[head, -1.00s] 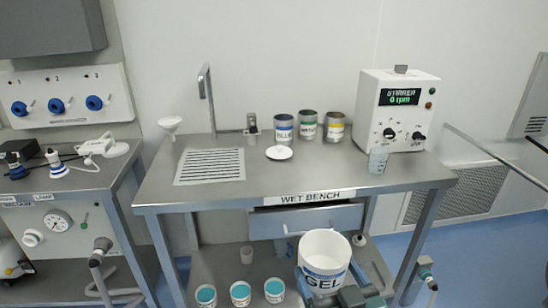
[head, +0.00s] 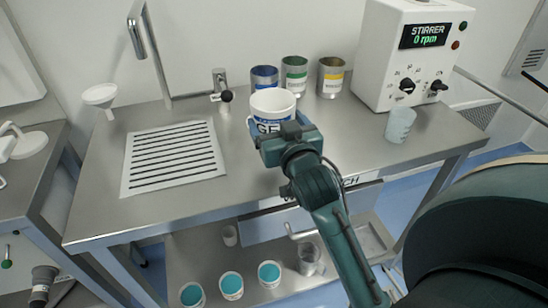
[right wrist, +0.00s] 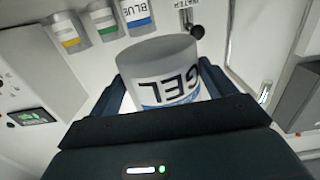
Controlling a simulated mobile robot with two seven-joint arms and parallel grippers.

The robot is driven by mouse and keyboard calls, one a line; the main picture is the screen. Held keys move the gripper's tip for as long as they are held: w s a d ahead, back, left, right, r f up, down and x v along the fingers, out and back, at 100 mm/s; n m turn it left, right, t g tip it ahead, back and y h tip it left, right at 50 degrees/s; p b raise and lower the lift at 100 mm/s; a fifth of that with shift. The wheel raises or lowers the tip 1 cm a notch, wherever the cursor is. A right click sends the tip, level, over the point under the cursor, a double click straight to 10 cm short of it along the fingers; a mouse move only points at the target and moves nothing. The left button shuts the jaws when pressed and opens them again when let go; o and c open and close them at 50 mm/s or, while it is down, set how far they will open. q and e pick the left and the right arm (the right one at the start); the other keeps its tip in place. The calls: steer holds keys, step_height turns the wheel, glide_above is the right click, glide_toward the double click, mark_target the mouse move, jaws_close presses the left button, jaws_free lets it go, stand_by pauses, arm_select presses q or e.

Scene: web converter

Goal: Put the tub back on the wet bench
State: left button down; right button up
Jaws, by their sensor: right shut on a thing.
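The white tub (head: 273,100), marked GEL with a blue band, is at the middle of the wet bench (head: 340,160), over its top. My right gripper (head: 281,127) is shut on the tub, with a finger on each side. In the right wrist view the tub (right wrist: 163,75) sits between the two fingers. I cannot tell whether its base touches the bench top. My left gripper is not in view.
Blue, green and yellow label cans (head: 294,76) stand close behind the tub. A tap (head: 222,88) and a slotted drain (head: 172,155) are to the left. A beaker (head: 399,125) and the stirrer box (head: 412,55) are to the right. Teal-filled cups (head: 231,285) stand on the lower shelf.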

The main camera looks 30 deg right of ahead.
steer(key=shift+w+d+r+h, duration=0.35)
steer(key=shift+w+d, duration=0.15)
steer(key=shift+d, duration=0.15)
steer(key=shift+d+f+m+b, duration=0.15)
steer(key=shift+d+m+b, duration=0.05)
steer(key=shift+m+b, duration=0.1)
step_height(320, 180, down, 4)
steer(key=shift+f+b, duration=0.2)
steer(key=shift+b, duration=0.15)
step_height(320, 180, down, 4)
steer(key=shift+b, duration=0.35)
steer(key=shift+f, duration=0.3)
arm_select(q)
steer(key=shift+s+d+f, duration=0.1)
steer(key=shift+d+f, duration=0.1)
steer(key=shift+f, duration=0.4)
arm_select(e)
steer(key=shift+f, duration=0.1)
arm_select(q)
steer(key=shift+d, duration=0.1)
arm_select(e)
steer(key=o, duration=1.1)
steer(key=shift+f, duration=0.1)
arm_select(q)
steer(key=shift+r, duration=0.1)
arm_select(e)
steer(key=shift+o, duration=0.2)
steer(key=shift+r, duration=0.2)
